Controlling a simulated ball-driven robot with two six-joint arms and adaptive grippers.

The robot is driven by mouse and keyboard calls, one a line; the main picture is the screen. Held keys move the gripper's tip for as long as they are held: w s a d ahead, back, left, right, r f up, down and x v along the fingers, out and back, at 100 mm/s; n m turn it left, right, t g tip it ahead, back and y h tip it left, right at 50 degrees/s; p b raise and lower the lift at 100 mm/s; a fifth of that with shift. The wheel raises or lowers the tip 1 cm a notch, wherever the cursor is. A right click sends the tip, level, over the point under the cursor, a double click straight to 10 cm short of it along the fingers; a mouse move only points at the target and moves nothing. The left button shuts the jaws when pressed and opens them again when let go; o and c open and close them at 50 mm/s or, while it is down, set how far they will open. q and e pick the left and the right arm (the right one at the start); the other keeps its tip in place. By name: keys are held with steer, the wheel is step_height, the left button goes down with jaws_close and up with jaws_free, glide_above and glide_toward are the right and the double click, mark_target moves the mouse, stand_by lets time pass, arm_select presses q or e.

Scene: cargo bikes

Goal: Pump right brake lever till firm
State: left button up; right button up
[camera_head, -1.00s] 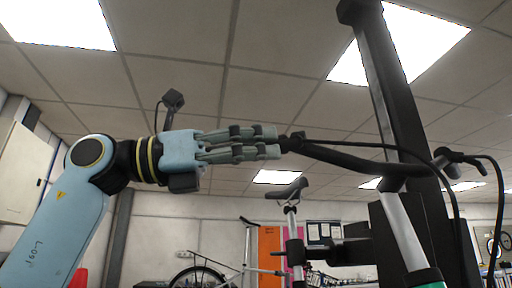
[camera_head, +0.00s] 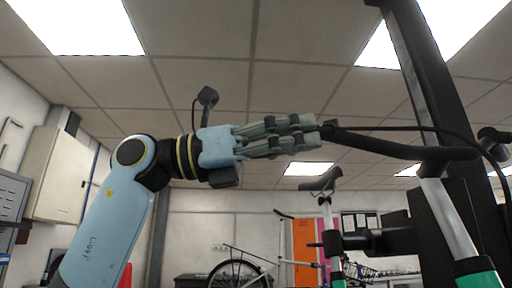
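The black handlebar (camera_head: 390,147) of a bike clamped in a stand runs across the right side of the head view. Its left end (camera_head: 331,133) lies at the fingertips of my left gripper (camera_head: 316,131). The gripper's grey-green fingers point right, one above the other, with little gap showing. I cannot tell whether they touch or hold the bar end or a lever there. No brake lever shows clearly at that end. A black cable (camera_head: 420,128) runs from near it to the right. A dark fitting (camera_head: 494,136) sits at the bar's other end. My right gripper is out of view.
A thick black stand post (camera_head: 425,75) rises behind the handlebar. A saddle (camera_head: 320,184) on its post is below the bar. A bike wheel (camera_head: 235,274), an orange locker (camera_head: 304,248) and a wall cabinet (camera_head: 62,175) are farther back.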

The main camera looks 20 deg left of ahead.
arm_select(q)
steer(key=shift+s+a+f+b, duration=0.15)
steer(key=shift+a+f+b, duration=0.05)
steer(key=shift+a+b, duration=0.35)
steer(key=shift+b+v, duration=0.4)
steer(key=shift+v, duration=0.35)
steer(key=shift+a+b, duration=0.6)
steer(key=shift+s+a+b, duration=0.25)
steer(key=shift+a+b, duration=0.3)
steer(key=shift+a, duration=0.1)
steer(key=r+b+v, duration=0.1)
steer(key=b+v, duration=0.6)
steer(key=shift+w+a+f, duration=0.3)
steer(key=shift+w, duration=0.05)
